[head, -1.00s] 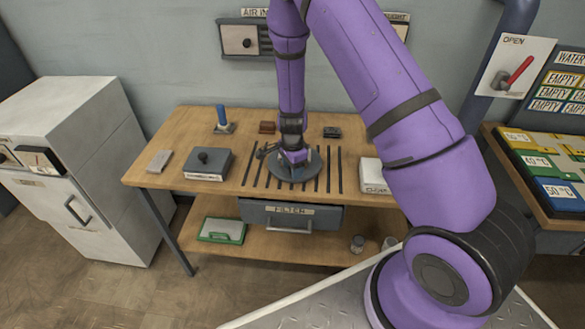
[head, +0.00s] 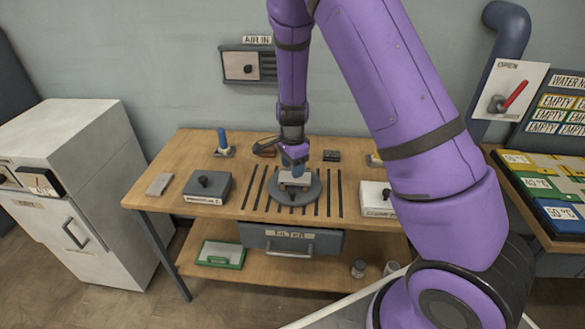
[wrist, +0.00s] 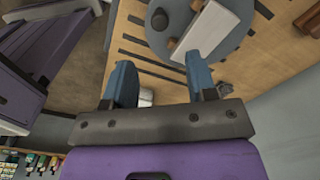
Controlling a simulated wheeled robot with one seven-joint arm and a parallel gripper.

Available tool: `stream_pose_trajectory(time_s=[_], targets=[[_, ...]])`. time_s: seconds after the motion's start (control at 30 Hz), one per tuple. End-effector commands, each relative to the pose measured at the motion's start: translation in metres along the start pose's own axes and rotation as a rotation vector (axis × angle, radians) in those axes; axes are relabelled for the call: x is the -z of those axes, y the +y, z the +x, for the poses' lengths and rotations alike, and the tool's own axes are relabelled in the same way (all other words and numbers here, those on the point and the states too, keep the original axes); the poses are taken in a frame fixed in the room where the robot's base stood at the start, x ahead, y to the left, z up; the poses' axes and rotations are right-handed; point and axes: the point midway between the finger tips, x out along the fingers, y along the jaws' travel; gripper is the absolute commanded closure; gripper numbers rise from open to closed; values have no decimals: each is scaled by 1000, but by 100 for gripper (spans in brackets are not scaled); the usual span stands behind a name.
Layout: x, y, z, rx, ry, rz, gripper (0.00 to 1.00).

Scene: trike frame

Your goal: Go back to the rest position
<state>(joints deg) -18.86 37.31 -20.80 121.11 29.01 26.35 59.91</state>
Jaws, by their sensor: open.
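My gripper (head: 293,168) is over the wooden workbench (head: 165,207), at the round grey plate (head: 314,196) on the slotted part of the top. In the wrist view my gripper (wrist: 160,75) shows two blue fingers spread apart with nothing between them. A white block with brown wooden parts (wrist: 207,30) lies on the round plate beyond the fingertips, apart from them. A dark round knob (wrist: 160,19) is also on the plate. In the head view the gripper partly hides the block.
A grey box with a knob (head: 206,188) and a white box (head: 376,198) stand either side of the slots. A blue-handled tool (head: 222,140) stands at the back left. A filter drawer (head: 290,241) hangs under the front edge. A white cabinet (head: 70,190) is left.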

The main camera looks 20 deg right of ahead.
Motion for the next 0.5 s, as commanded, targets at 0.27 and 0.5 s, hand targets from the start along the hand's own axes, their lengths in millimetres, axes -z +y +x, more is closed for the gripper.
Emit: stream_pose_trajectory(time_s=[0.27, 0.5], targets=[[0, 0, 0, 1, -1, -1, 48], [-4, 5, -40, 35, -37, -87, 48]])
